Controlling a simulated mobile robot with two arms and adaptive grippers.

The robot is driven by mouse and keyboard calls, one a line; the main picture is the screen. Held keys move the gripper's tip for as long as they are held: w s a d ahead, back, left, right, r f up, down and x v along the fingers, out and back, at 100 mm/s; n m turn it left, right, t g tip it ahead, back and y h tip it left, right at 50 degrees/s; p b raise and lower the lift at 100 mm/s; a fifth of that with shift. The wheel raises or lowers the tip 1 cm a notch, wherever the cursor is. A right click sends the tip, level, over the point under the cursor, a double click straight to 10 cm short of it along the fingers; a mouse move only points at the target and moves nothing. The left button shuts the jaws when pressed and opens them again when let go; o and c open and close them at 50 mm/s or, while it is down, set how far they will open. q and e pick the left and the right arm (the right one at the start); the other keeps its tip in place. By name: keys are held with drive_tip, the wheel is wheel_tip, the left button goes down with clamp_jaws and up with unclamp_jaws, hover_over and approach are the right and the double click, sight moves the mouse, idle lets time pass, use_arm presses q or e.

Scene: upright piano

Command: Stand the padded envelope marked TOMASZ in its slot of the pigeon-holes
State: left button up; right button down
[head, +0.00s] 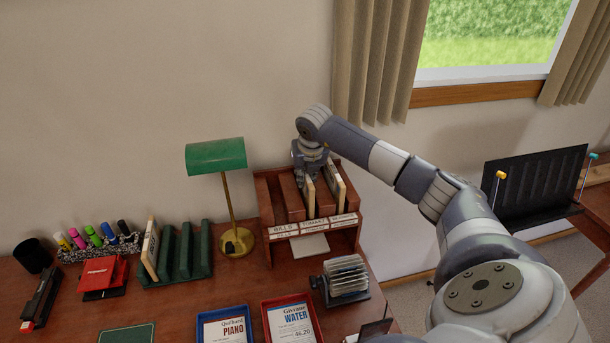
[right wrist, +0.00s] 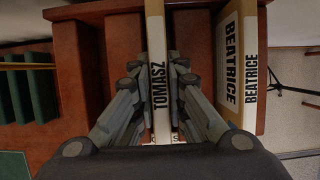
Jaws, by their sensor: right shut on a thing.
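The wooden pigeon-holes (head: 267,200) stand on the desk, with name labels along the front; the middle label (head: 313,225) appears to read TOMASZ. My right gripper (head: 311,172) is above the middle slot, shut on the padded envelope marked TOMASZ (head: 309,198). In the right wrist view the envelope (right wrist: 157,70) is upright on edge between the two fingers, with dividers to either side. It is in line with the middle slot; whether its lower edge touches the slot floor is hidden. My left gripper is not in view.
An envelope marked BEATRICE (right wrist: 231,75) stands in the right slot. A green lamp (head: 216,156) stands just left of the pigeon-holes. A card file (head: 346,278), a red tray (head: 292,318) and a blue tray (head: 223,326) lie in front. A green rack (head: 181,254) is further left.

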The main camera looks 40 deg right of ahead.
drive_tip(key=c, duration=1.6)
unclamp_jaws()
drive_tip(key=shift+o, duration=0.3)
drive_tip(key=v, duration=1.2)
